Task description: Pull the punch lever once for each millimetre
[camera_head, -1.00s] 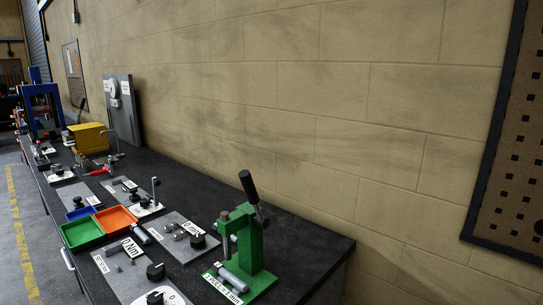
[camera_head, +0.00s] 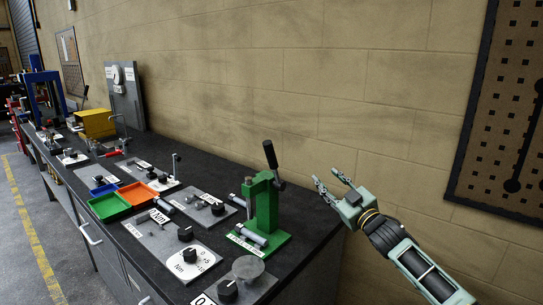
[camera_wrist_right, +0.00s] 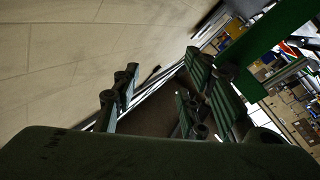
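The green punch press (camera_head: 264,208) stands near the right end of the dark bench. Its lever (camera_head: 270,155) has a black handle and points up, tilted slightly left. A label lies at the press's base, too small to read surely. My right gripper (camera_head: 328,181) is to the right of the press, apart from it, with its fingers spread and nothing between them. In the right wrist view its fingers (camera_wrist_right: 155,100) are apart, and a green part of the press (camera_wrist_right: 265,40) shows at upper right. My left gripper is not in view.
Grey plates with black knobs (camera_head: 185,234) lie left of and in front of the press. Green (camera_head: 108,206) and orange (camera_head: 138,194) trays sit further left. The block wall (camera_head: 330,90) runs behind the bench, with a perforated board (camera_head: 500,130) at right.

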